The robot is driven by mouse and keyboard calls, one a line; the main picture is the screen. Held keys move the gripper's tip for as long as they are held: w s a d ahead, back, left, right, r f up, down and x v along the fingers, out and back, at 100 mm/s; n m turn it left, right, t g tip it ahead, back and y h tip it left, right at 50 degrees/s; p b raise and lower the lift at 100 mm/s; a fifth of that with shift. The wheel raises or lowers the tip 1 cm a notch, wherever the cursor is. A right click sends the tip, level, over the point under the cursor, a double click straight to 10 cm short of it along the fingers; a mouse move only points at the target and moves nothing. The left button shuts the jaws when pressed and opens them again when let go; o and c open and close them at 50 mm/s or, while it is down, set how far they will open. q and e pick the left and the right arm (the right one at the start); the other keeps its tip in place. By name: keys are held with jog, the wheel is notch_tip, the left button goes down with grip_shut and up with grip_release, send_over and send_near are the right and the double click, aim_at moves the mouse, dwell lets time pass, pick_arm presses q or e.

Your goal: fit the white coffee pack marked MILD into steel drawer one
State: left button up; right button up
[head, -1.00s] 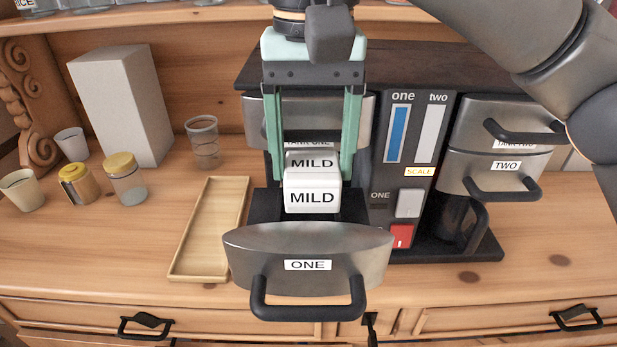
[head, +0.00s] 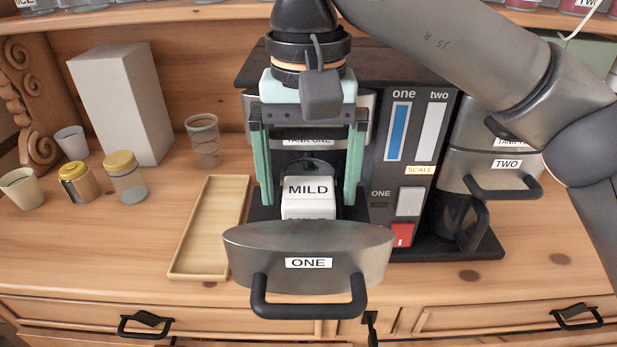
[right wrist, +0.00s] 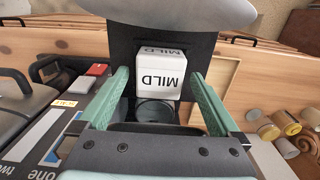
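The white coffee pack marked MILD (head: 308,190) stands in the pulled-out steel drawer ONE (head: 310,250), right behind its curved front. The drawer front hides the pack's lower part, so I cannot tell how deep it sits. My right gripper (head: 308,205) is open, pointing down, with one green finger on each side of the pack and a gap to each. In the right wrist view the pack (right wrist: 161,80) stands between the fingers, clear of both, near a dark round opening (right wrist: 155,110). My left gripper is not in view.
The coffee machine's panel (head: 410,150) and closed drawer TWO (head: 490,175) stand to the right. A wooden tray (head: 208,228) lies to the left, with a tall white box (head: 120,100), jars and cups beyond. The counter's front left is clear.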

aim_at(309, 191)
jog(key=shift+r, duration=0.15)
notch_tip(309, 191, up, 12)
dwell(0.7)
